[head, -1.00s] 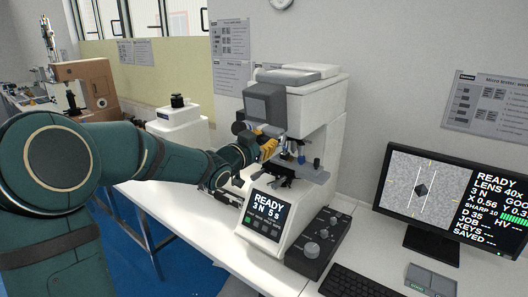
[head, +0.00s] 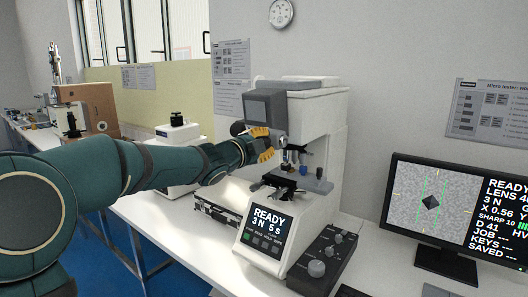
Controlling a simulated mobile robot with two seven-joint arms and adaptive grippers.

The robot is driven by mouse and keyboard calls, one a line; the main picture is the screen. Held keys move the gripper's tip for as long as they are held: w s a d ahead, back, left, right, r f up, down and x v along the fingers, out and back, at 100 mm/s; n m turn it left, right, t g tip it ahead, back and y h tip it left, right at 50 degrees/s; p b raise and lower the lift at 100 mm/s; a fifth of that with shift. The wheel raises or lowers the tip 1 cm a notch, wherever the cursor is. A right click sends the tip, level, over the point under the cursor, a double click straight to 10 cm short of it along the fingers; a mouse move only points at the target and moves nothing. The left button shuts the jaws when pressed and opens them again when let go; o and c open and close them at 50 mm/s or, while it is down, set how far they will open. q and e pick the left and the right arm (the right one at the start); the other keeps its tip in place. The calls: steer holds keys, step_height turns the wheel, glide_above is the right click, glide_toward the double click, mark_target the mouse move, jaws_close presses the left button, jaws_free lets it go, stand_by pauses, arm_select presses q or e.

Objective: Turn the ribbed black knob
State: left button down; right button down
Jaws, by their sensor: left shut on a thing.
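The white hardness tester (head: 312,115) stands on the bench, with its grey screen head (head: 266,108) at the front left. My left gripper (head: 266,144) reaches it from the left, its yellow fingers shut at the left side of the head, just below the screen. The fingers are closed on the ribbed black knob, which they mostly hide. A dark round part (head: 237,128) shows above and left of the fingers; I cannot tell whether it belongs to the knob. The monitor (head: 452,210) shows a dark diamond between two green lines and "D 41". My right gripper is out of view.
A black control box (head: 325,256) with grey knobs stands right of the tester's base. The tester's lower front screen (head: 268,225) reads READY. A dark case (head: 218,213) lies left of it. Stage and lenses (head: 298,170) sit close right of my fingers. Another white instrument (head: 178,135) stands behind my arm.

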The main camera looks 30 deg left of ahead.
arm_select(q)
steer(key=shift+m+b, duration=0.6)
steer(key=shift+m, duration=0.4)
steer(key=c, duration=0.7)
jaws_free()
steer(key=shift+a, duration=0.1)
steer(key=shift+c, duration=0.2)
steer(key=s, duration=1.2)
steer(key=shift+a, duration=0.4)
